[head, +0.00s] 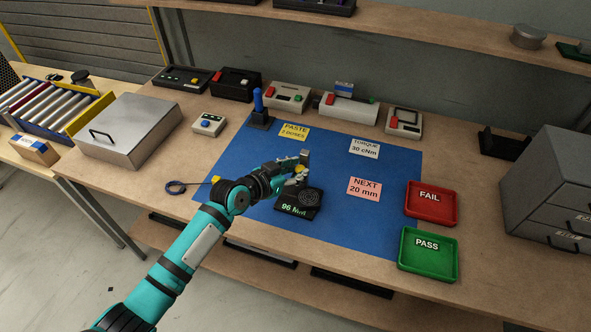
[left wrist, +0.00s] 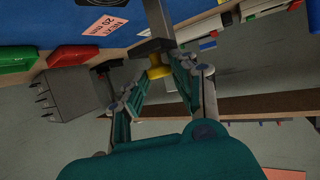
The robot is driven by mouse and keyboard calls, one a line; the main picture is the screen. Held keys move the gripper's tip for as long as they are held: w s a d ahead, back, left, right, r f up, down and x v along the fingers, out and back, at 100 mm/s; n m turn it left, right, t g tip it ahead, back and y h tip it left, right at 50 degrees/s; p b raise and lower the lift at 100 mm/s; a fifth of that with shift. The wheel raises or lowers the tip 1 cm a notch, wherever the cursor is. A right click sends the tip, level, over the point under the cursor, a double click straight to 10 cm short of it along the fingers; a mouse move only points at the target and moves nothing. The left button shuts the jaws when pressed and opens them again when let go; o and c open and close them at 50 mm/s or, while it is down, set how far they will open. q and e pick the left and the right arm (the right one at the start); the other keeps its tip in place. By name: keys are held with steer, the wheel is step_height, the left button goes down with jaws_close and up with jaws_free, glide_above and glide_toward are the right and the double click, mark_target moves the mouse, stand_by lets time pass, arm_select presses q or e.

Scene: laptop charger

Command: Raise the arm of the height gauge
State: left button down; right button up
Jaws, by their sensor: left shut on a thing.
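The height gauge's black base (head: 285,210) stands on the blue mat, with a round plate on top and a green-lit readout that looks like "96". A grey block (head: 305,156) rises behind my left gripper (head: 299,174), apparently the upper part of the gauge. In the left wrist view, my left gripper (left wrist: 158,76) has its two fingers around a yellow knob (left wrist: 157,70) under a grey bar (left wrist: 158,25). The gripper is shut on this knob. My forearm and fingers hide part of the gauge in the head view. My right gripper is not in view.
A pink "NEXT 20 mm" card (head: 364,189) lies right of the gauge. A red FAIL tray (head: 431,203) and a green PASS tray (head: 428,253) are further right. A blue-handled tool (head: 258,101) stands behind. The blue mat (head: 335,229) is mostly clear.

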arm_select(q)
steer(key=c, duration=1.2)
jaws_free()
steer(key=shift+w+r, duration=0.1)
steer(key=shift+r, duration=0.25)
steer(key=shift+o, duration=0.5)
steer(key=shift+f, duration=0.1)
steer(key=v, duration=1.2)
